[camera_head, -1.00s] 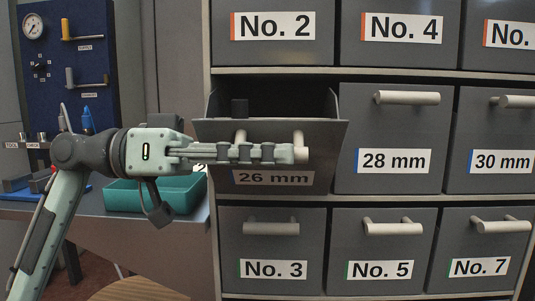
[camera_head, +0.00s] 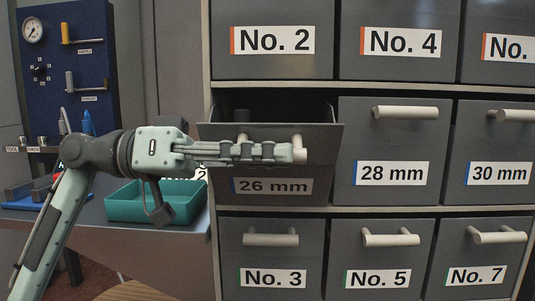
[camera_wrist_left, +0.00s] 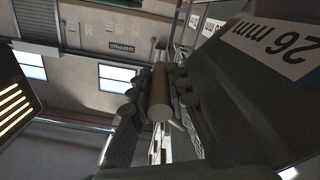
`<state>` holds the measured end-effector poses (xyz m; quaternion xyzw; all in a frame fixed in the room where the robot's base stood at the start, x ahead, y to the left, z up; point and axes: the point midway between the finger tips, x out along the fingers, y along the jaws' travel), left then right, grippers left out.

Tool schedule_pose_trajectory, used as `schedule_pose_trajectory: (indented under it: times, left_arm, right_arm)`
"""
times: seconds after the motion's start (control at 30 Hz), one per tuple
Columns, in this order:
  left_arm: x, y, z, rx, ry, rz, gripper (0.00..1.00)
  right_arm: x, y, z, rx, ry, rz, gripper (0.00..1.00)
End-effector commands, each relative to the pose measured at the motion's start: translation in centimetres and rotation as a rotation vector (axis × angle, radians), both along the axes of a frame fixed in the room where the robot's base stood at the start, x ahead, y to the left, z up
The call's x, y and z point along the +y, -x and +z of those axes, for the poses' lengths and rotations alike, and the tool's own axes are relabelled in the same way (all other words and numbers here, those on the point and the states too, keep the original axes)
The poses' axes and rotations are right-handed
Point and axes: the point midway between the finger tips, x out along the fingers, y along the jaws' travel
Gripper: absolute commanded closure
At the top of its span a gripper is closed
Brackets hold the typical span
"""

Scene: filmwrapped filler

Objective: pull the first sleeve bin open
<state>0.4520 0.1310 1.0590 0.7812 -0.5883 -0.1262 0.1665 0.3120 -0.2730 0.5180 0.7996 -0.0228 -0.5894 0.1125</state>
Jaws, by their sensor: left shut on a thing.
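The first sleeve bin, labelled "26 mm" (camera_head: 318,180), stands partly pulled out of the left column of the cabinet's middle row. My right gripper is not in view.
The closed "28 mm" bin (camera_head: 350,140) is directly right of the open one. The closed "No. 2" (camera_head: 225,60) and "No. 3" (camera_head: 232,255) bins are above and below it. A teal tray (camera_head: 125,208) sits on the bench beneath my left arm.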

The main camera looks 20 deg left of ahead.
Motion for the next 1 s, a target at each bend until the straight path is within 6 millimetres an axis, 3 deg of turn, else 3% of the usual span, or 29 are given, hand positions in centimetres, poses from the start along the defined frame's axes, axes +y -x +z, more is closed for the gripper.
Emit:
schedule_pose_trajectory:
  times: [0.2,0.23,0.4,0.77,1.0]
  left_arm:
    - [0.0,0.0,0.0,-0.001,0.001,0.002,1.00]
    - [0.0,0.0,0.0,-0.001,0.001,0.002,0.82]
    - [0.0,0.0,0.0,-0.001,0.001,0.002,0.62]
    - [0.5,0.0,0.0,0.000,0.002,0.003,0.62]
    - [4.4,1.0,0.0,0.002,0.002,0.006,0.62]
  right_arm:
    - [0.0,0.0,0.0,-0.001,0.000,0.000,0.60]
    - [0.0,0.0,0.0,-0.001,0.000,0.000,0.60]
    - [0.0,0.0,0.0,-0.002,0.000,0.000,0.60]
    - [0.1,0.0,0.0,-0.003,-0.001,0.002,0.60]
    - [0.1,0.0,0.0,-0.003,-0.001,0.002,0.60]
